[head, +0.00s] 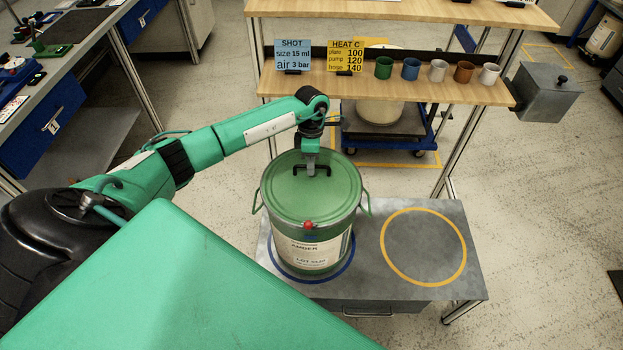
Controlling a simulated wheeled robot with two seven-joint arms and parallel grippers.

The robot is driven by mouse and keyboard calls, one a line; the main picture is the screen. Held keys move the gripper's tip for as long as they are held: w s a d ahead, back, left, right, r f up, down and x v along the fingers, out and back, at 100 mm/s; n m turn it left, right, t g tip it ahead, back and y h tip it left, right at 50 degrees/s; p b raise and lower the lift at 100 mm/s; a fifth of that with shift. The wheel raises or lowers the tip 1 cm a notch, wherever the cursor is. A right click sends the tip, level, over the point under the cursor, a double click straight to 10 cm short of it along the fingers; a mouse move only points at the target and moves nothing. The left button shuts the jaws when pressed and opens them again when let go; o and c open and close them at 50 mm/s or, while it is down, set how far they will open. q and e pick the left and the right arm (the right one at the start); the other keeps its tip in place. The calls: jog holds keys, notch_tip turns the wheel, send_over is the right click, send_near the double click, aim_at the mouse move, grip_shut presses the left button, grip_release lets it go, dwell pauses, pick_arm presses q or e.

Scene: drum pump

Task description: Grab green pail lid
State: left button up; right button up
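The green pail (312,250) stands upright inside a blue ring on the grey table. Its green lid (312,205) sits on top, with a black handle at the back part of the lid and a red knob at its front edge. My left gripper (311,170) points down at the black handle (326,169). The fingertips are small and overlap the handle, so I cannot tell whether they are open or closed around it. My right gripper is not in view.
A yellow ring (423,247) on the grey table (467,285) to the right of the pail is empty. Behind is a wooden shelf (480,90) with several cups and two signs. A grey box (547,92) is at the shelf's right end.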

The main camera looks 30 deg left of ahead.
pick_arm(q)
jog(key=shift+s+d+f, duration=0.1)
jog(key=shift+f, duration=0.55)
grip_shut()
jog(key=shift+r, duration=0.2)
